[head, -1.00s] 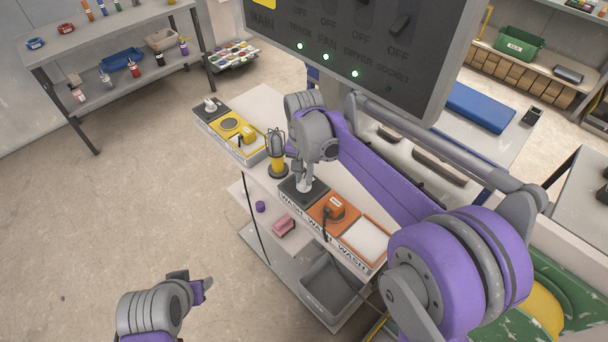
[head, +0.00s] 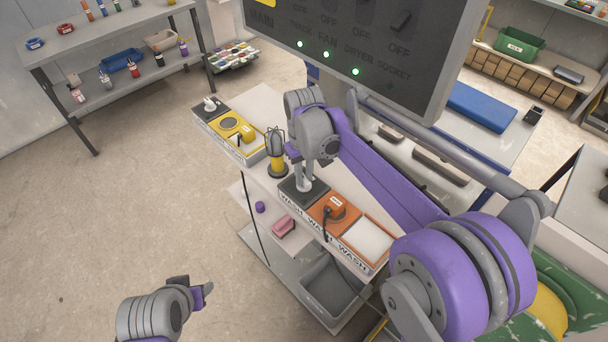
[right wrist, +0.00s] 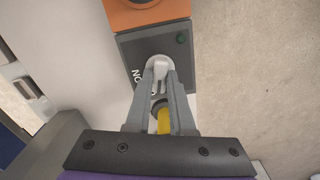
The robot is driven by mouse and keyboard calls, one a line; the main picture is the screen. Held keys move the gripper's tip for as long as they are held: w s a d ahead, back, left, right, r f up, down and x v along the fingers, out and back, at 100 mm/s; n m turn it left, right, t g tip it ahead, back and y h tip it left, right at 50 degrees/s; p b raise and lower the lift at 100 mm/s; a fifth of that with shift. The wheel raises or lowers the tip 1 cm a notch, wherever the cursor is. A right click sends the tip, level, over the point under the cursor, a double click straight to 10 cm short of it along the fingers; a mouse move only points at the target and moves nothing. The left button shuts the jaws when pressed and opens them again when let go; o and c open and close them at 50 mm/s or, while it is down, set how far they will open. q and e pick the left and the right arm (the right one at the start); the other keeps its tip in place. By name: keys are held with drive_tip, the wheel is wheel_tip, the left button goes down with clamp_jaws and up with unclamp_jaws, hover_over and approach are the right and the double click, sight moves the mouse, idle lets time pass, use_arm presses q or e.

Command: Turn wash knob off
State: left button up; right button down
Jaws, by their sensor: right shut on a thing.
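The wash knob (right wrist: 159,66) is a pale grey lever knob on a dark square plate (right wrist: 131,48) at the wash end of the bench. A small dark green lamp (right wrist: 181,38) sits on the same plate. In the head view the plate (head: 290,190) is beside the orange socket plate. My right gripper (right wrist: 161,80) reaches down from above with its two fingers closed on the knob. The fingers hide part of it, and lettering on the plate is partly covered. My left gripper (head: 193,289) is low in the head view, away from the bench; its opening is unclear.
An orange plug (head: 337,207) stands on the orange plate close to the knob. A caged yellow lamp (head: 277,160) stands on the other side. The switch panel (head: 350,50), with three green lights lit, hangs above. A grey bin (head: 328,285) is below.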

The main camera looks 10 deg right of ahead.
sight(304, 179)
drive_tip(key=shift+n, duration=1.6)
drive_tip(key=c, duration=0.8)
unclamp_jaws()
wheel_tip(304, 179, up, 11)
drive_tip(key=shift+f, duration=0.1)
